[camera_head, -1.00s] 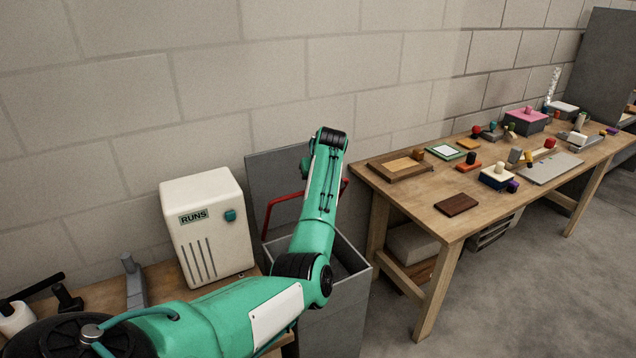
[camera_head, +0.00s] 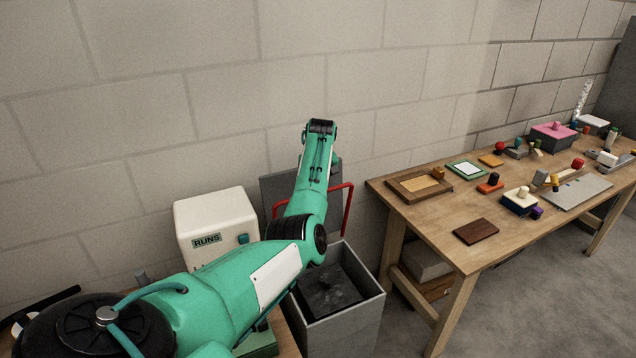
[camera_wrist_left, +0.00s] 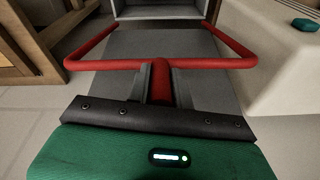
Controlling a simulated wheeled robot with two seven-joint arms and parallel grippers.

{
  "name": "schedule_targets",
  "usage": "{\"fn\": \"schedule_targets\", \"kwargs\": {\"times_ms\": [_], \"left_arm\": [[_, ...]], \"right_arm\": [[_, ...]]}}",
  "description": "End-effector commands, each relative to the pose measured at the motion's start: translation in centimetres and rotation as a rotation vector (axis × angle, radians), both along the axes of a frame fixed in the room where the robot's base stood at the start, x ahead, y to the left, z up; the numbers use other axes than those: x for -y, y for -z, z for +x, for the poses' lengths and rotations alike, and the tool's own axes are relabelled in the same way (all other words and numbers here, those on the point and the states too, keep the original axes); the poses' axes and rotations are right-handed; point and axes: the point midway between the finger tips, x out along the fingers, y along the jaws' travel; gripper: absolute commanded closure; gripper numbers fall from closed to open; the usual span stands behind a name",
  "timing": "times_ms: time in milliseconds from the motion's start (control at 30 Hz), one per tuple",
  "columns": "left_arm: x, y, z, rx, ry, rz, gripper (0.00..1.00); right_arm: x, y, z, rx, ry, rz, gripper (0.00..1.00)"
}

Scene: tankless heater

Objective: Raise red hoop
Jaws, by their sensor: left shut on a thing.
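The red hoop (camera_head: 348,210) is a bent bar beside a grey upright panel (camera_head: 273,190), above a grey open-topped bin (camera_head: 345,325). In the left wrist view the hoop (camera_wrist_left: 105,65) spans the picture, with side bars running away on both sides of the grey panel (camera_wrist_left: 190,45). My left gripper (camera_wrist_left: 160,85) is shut on the middle of the hoop's crossbar. In the head view my green left arm hides the gripper and the hoop's middle. My right gripper is in neither view.
A cream heater box (camera_head: 215,220) labelled RUNS stands left of the bin, close to my arm. A wooden table (camera_head: 430,220) with several small blocks and trays stands at the right. Dark material (camera_head: 328,290) lies inside the bin. The block wall is behind.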

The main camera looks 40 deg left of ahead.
Motion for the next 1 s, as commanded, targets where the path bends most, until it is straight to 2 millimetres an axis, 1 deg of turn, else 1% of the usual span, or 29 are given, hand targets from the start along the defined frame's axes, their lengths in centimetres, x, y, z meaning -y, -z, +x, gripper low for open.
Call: {"fn": "schedule_targets", "kwargs": {"times_ms": [167,200,300,567,667,767,867,1000], "left_arm": [[0.0,0.1,0.0,0.000,0.001,0.000,1.00],[0.0,0.1,0.0,0.000,0.001,0.000,0.75],[0.0,0.1,0.0,0.000,0.001,0.000,0.57],[0.0,0.0,0.0,-0.001,0.001,0.001,0.57],[0.1,-0.4,0.0,0.000,0.001,0.001,0.57],[0.3,-1.6,0.0,0.002,0.000,0.002,0.57],[0.6,-3.5,-0.1,0.004,0.001,0.003,0.57],[1.1,-6.8,-0.4,0.005,0.000,0.003,0.57]], "right_arm": [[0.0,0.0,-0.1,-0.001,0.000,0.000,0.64],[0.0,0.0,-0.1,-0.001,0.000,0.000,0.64],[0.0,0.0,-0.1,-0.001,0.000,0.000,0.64],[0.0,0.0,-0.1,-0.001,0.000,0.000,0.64],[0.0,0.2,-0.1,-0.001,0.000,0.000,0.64],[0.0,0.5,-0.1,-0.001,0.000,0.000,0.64],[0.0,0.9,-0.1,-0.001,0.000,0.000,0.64],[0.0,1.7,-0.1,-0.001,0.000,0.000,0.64]]}}
